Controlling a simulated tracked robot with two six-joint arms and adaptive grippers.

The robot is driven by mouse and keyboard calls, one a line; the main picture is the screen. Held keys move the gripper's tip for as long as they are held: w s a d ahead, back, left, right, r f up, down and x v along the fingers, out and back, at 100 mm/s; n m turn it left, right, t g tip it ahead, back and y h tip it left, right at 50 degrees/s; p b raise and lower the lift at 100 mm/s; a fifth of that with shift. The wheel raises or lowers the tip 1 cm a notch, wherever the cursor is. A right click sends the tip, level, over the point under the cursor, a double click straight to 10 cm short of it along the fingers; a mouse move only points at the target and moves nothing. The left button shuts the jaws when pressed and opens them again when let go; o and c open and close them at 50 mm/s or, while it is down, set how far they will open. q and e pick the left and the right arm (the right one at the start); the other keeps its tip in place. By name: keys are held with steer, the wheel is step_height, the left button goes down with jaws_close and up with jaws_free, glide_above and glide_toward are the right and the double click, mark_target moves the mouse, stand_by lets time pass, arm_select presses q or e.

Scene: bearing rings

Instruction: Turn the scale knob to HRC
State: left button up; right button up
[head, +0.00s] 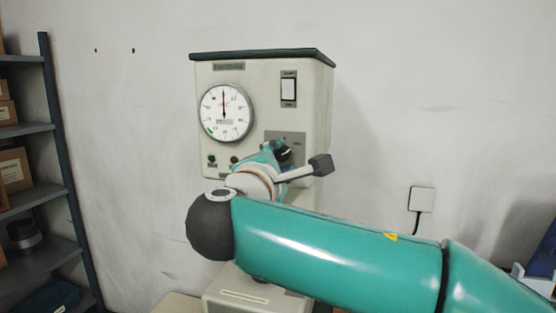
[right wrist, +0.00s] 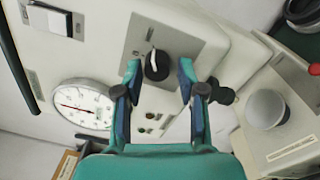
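The scale knob (right wrist: 157,66) is a round black knob with a white pointer mark, on a grey plate (right wrist: 190,35) on the tester's front. In the head view the plate (head: 298,137) shows, but my wrist and gripper mostly cover the knob. My right gripper (right wrist: 158,76) is open, its two teal fingers apart, one on each side of the knob in the right wrist view. I cannot tell whether either finger touches it. The scale lettering is too small to read. My left gripper is in neither view.
The cream hardness tester (head: 265,85) carries a white dial (head: 226,112), a rocker switch (head: 288,89) and small indicator lights (head: 212,161). Shelves with boxes (head: 15,178) stand at the left. A wall socket (head: 421,199) is at the right. A round grey part (right wrist: 266,108) sits beside the right finger's side.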

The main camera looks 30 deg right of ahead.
steer(key=shift+o, duration=0.6)
steer(key=shift+s+a, duration=0.35)
steer(key=shift+a, duration=0.1)
steer(key=v, duration=1.1)
steer(key=shift+f, duration=0.1)
